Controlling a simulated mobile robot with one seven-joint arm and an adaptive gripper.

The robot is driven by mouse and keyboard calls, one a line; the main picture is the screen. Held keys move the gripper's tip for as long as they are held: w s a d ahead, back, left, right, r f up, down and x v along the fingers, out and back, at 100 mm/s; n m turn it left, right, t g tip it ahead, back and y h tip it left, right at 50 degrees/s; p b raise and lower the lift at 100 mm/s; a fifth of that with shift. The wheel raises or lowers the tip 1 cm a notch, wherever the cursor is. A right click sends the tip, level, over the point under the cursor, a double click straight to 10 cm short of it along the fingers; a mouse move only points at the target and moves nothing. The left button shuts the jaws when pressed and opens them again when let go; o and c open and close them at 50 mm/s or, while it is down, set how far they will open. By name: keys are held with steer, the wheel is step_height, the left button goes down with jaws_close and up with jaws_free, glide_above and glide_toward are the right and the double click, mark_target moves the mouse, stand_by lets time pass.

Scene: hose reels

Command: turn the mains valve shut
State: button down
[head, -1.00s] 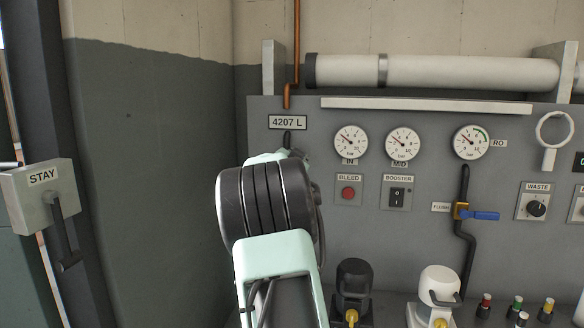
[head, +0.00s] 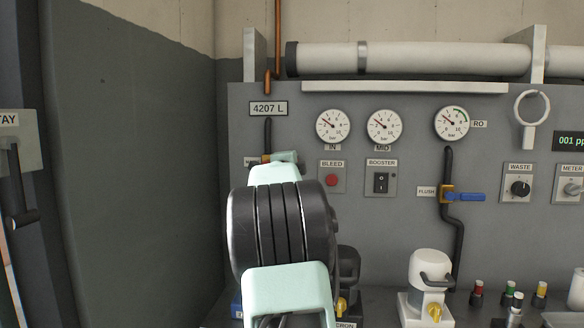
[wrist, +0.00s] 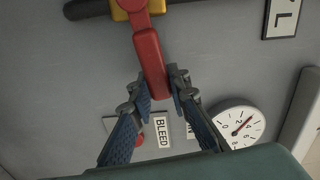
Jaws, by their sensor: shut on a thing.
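The mains valve has a red lever (wrist: 151,62) on a yellow body (wrist: 132,8), fitted to a black pipe (wrist: 93,9) in the wrist view. The lever stands roughly crosswise to the pipe, slightly slanted. My gripper (wrist: 162,90) has its two blue-padded fingers on either side of the lever's free end and is shut on it. In the head view the valve sits on the black pipe (head: 268,132) below the 4207 L plate. My gripper (head: 290,157) and arm cover most of the valve there.
The BLEED button (head: 331,180) and BOOSTER switch (head: 381,182) are just right of my gripper. Gauges (head: 333,126) sit above them. A blue-handled FLUSH valve (head: 464,197) is farther right. Pumps stand below on the bench. The STAY lever (head: 20,185) is at far left, with bare wall between.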

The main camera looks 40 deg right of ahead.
steer(key=shift+f+m+b, duration=0.7)
steer(key=shift+m, duration=0.1)
steer(key=c, duration=1.8)
jaws_free()
steer(key=v, duration=1.2)
